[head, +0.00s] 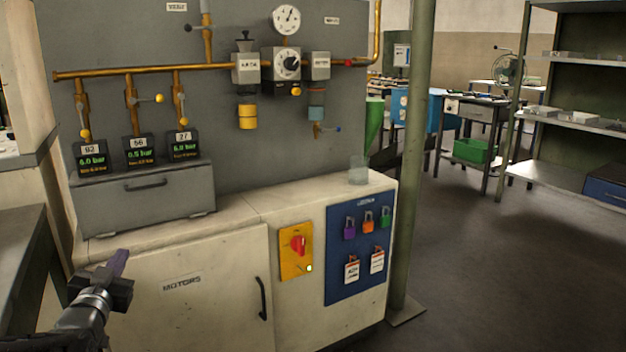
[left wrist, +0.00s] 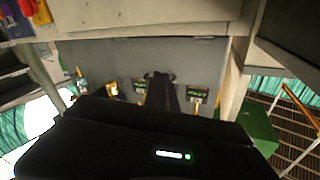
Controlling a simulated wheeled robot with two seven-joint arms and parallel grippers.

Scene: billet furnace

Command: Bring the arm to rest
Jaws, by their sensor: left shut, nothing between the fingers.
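My left gripper (head: 117,264) is at the lower left of the head view, in front of the cream cabinet (head: 180,300) marked MOTORS. Its fingers are shut with nothing between them and point up towards the grey box on the counter. In the left wrist view the shut left gripper (left wrist: 161,88) shows dark against the grey panel, and the view is tilted. My right gripper is not in view.
The grey box (head: 145,198) with pressure displays stands on the counter. Above it run brass pipes (head: 150,70) with valves and a gauge (head: 286,19). A red switch (head: 298,244) and lockout board (head: 358,250) face front. A green post (head: 415,150) stands right; floor beyond is open.

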